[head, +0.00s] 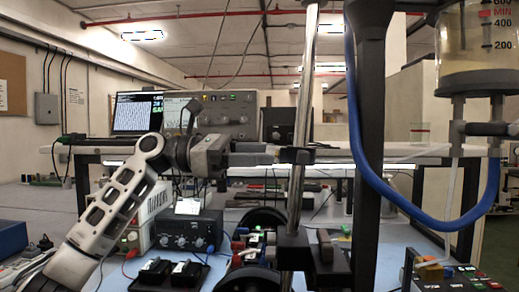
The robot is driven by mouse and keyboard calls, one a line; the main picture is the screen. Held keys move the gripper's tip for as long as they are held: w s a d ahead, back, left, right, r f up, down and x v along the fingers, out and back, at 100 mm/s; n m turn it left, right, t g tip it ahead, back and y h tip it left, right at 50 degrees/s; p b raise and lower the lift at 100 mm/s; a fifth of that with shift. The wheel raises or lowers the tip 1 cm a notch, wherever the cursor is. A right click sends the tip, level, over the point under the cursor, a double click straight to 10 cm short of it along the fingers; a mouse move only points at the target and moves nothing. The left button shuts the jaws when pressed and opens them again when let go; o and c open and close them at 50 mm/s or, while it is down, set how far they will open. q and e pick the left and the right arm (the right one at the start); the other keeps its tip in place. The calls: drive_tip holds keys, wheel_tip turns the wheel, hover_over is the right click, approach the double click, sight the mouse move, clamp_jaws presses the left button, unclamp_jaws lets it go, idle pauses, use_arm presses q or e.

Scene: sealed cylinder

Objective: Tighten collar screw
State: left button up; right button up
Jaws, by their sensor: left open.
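A bright metal rod (304,95) stands upright right of the picture's middle. A small dark collar (299,155) sits around it at mid-height. The collar screw cannot be made out clearly; the collar's left side is close to my fingertips. My left gripper (272,155) comes in from the left and points right at the collar. Its jaws are open, with its fingertips at or just left of the collar; I cannot tell whether they touch. A clear graduated cylinder (484,50) hangs at the upper right. My right gripper is not in view.
A thick black post (368,150) and a looping blue hose (390,192) stand right of the rod. Behind are a shelf (385,153), a laptop (138,112) and a bench instrument (236,105). Black boxes (186,229) and cables crowd the blue bench below.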

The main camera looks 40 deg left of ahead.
use_arm(q)
drive_tip(key=shift+d, duration=0.15)
drive_tip(key=c, duration=1)
